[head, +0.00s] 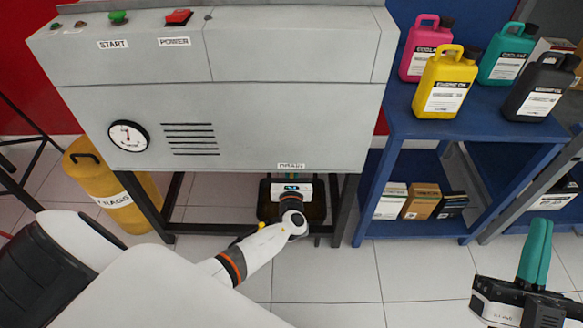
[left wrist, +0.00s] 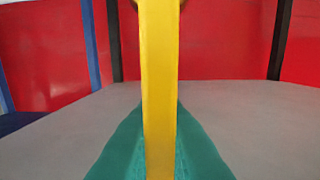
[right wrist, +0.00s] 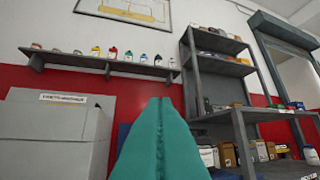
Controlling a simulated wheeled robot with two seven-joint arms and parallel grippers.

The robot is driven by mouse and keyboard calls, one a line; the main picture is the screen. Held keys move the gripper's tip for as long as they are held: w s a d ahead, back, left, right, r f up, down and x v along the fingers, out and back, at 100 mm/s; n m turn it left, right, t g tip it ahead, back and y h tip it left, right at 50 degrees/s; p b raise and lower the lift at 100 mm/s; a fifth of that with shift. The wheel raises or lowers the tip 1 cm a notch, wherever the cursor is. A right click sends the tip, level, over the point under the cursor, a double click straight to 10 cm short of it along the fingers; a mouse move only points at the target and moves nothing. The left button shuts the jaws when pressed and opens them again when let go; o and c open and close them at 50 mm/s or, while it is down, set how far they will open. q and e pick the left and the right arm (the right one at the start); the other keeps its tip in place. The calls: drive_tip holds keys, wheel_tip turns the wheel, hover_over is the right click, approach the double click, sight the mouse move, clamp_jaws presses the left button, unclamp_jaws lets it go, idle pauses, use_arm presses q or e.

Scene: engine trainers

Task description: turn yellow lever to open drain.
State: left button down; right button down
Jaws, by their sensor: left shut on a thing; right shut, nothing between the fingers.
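The yellow lever (left wrist: 160,70) runs as an upright bar through the middle of the left wrist view. The green fingers of my left gripper (head: 290,188) are closed on it, one on each side. In the head view that gripper is low under the grey engine trainer (head: 270,110), below the DRAIN label (head: 291,166). The lever and fingertips are hidden there. My right gripper (head: 538,232) is at the lower right of the head view, its green fingers pointing up. It is shut and empty, as the right wrist view (right wrist: 158,110) also shows.
The trainer's dark legs (head: 344,205) flank my left gripper. A dark tray-like thing (head: 268,212) is around it, partly covered. A yellow RAGS bin (head: 120,205) stands left. A blue shelf (head: 420,125) with bottles, including a yellow one (head: 446,82), stands right. Floor in front is clear.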

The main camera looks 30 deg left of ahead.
use_arm(q)
drive_tip(key=c, duration=1.5)
unclamp_jaws()
drive_tip(key=shift+s+d, duration=0.1)
